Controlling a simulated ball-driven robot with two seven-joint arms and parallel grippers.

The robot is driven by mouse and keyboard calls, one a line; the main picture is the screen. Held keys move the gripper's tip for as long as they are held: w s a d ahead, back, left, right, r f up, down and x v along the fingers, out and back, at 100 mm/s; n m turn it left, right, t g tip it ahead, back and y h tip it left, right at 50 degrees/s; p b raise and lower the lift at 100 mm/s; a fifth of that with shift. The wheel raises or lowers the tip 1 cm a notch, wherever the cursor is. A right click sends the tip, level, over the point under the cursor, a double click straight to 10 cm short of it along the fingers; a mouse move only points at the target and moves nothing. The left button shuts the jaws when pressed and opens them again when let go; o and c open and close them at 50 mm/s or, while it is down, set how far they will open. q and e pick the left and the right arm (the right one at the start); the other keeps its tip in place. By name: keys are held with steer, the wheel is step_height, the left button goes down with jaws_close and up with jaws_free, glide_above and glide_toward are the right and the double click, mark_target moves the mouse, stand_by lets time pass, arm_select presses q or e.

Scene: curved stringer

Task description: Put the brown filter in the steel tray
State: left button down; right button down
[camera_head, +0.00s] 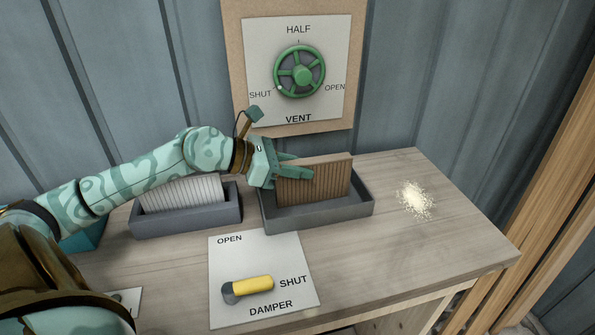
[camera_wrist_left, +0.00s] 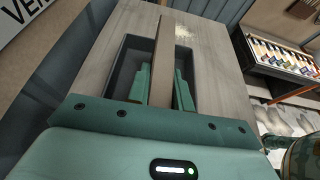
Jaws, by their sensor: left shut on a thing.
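The brown filter (camera_head: 318,182) is an upright pleated panel. My left gripper (camera_head: 296,172) is shut on it from its left end, one finger on each face. In the left wrist view the filter (camera_wrist_left: 163,60) stands between the two green fingers (camera_wrist_left: 162,92). The filter is in or just over a grey tray (camera_head: 320,216) at the middle of the bench; its lower edge is hidden behind the front wall, so I cannot tell if it touches the floor. The tray also shows in the left wrist view (camera_wrist_left: 124,60). My right gripper is out of view.
A second grey tray (camera_head: 190,224) with a white pleated filter (camera_head: 183,193) stands left. A pale powder pile (camera_head: 414,199) lies right. A damper panel with a yellow handle (camera_head: 254,286) is in front. A green vent wheel (camera_head: 300,72) is on the wall behind.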

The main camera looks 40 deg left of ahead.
arm_select(q)
steer(key=shift+f, duration=0.15)
steer(key=c, duration=1.3)
jaws_free()
steer(key=shift+o, duration=0.2)
steer(key=shift+r, duration=0.25)
steer(key=shift+s+a, duration=0.4)
steer(key=shift+s, duration=0.05)
steer(key=b+v, duration=0.2)
steer(key=v, duration=0.9)
steer(key=shift+r, duration=0.15)
